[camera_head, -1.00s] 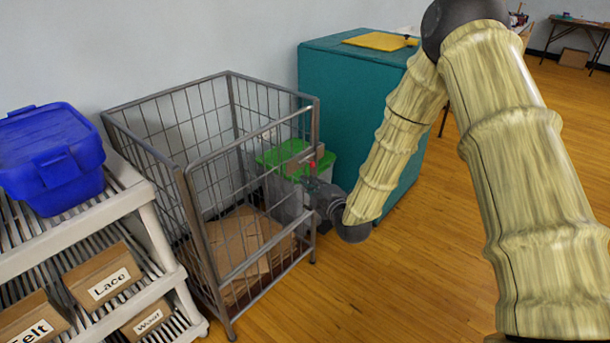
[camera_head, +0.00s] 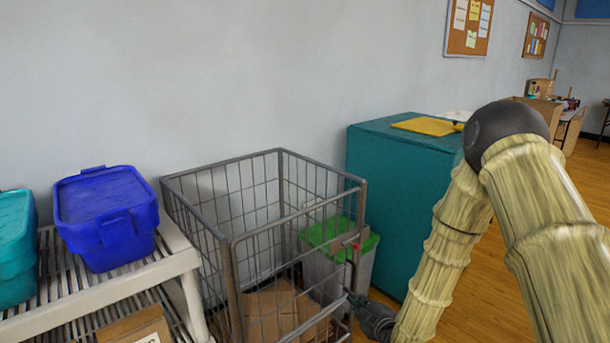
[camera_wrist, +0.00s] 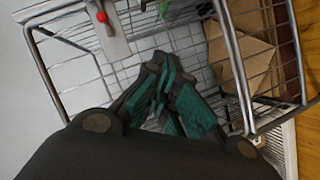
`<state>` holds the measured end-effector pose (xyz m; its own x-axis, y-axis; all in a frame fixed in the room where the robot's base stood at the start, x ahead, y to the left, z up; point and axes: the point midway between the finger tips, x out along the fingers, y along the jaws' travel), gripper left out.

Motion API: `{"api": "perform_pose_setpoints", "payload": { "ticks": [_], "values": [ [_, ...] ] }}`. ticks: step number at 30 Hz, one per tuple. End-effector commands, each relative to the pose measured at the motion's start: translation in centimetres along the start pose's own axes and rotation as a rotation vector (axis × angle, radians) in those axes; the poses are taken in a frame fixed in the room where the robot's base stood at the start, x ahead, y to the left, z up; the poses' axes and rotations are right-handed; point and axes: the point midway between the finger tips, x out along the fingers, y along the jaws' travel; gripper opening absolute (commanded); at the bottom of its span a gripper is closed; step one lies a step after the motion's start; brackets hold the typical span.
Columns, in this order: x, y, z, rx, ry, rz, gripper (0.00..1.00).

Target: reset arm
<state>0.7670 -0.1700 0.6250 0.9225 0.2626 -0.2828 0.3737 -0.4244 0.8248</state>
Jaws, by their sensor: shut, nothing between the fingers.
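My gripper (camera_head: 355,301) is low in the head view, beside the right-hand side of a wire cage cart (camera_head: 230,242). My arm bends down to it from the right. In the wrist view, my gripper (camera_wrist: 165,72) has its teal-padded fingers brought together with nothing between them. The cart's grey bars and mesh (camera_wrist: 235,65) lie just beyond the fingers. I cannot tell whether the fingers touch the mesh.
Cardboard (camera_head: 272,312) lies in the cart. A grey bin with a green lid (camera_head: 330,233) stands behind it, next to a teal cabinet (camera_head: 390,190). A white slatted shelf (camera_head: 150,272) holds a blue tub (camera_head: 105,215) and a teal tub (camera_head: 14,250). Floor shows at right.

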Motion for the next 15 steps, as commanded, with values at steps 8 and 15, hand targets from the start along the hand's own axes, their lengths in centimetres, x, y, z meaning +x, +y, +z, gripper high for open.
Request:
{"api": "perform_pose_setpoints", "payload": {
  "ticks": [8,15],
  "values": [
    [-7.3,-13.8,5.8,0.386,-0.268,-0.278,0.0],
    [-16.5,-23.6,9.5,0.7,-0.578,-0.439,0.0]
  ]
}}
